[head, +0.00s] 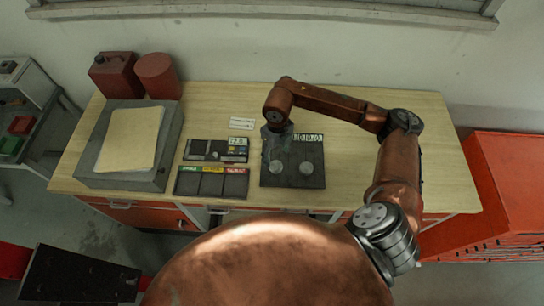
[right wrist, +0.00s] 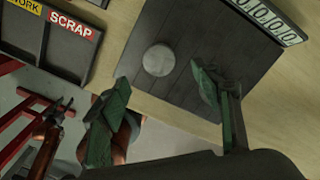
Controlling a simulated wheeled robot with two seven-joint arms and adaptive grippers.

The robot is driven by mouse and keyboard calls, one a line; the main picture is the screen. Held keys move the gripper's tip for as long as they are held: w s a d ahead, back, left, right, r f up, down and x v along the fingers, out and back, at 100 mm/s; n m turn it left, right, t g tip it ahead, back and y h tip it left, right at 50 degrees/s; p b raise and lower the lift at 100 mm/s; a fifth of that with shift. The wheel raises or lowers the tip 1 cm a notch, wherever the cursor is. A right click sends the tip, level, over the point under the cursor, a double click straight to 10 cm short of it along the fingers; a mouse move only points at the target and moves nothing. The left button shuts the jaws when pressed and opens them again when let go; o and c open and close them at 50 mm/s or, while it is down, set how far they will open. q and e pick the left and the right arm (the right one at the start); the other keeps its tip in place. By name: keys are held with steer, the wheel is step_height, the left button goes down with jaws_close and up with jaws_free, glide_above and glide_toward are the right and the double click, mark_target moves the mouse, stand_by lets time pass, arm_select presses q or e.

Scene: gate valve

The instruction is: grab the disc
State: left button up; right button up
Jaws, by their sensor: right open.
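A pale round disc (head: 277,166) lies on a dark square board (head: 292,180) on the wooden workbench. A second similar disc (head: 306,168) lies just to its right on the same board. My right gripper (head: 277,133) is above the far left part of the board. In the right wrist view one disc (right wrist: 158,60) shows on the board, beyond and between the green fingertips. The right gripper (right wrist: 158,108) is open and empty there, apart from the disc. The other disc cannot be made out in that view.
Left of the board are dark trays with coloured labels (head: 212,183), one reading SCRAP. A grey block with a tan pad (head: 130,138), a red can (head: 116,75) and a red cylinder (head: 157,75) stand at left. A red cabinet (head: 500,190) stands right of the bench (head: 445,165).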

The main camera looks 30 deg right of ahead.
mark_target(276, 166)
steer(key=shift+w+a+f, duration=0.15)
steer(key=shift+f, duration=0.2)
steer(key=f+p, duration=0.2)
steer(key=f, duration=0.1)
steer(key=shift+s+f, duration=0.15)
steer(key=shift+s, duration=0.25)
steer(key=f, duration=0.2)
steer(key=shift+w+f+p, duration=0.25)
steer(key=shift+f+p, duration=0.05)
steer(key=shift+s+f, duration=0.1)
steer(key=shift+f, duration=0.3)
steer(key=c, duration=1.4)
arm_select(q)
steer(key=r, duration=0.1)
steer(key=s+r, duration=0.1)
steer(key=shift+s+a+r, duration=0.1)
steer(key=shift+s+r, duration=0.15)
steer(key=shift+r, duration=0.05)
arm_select(e)
steer(key=shift+c, duration=0.8)
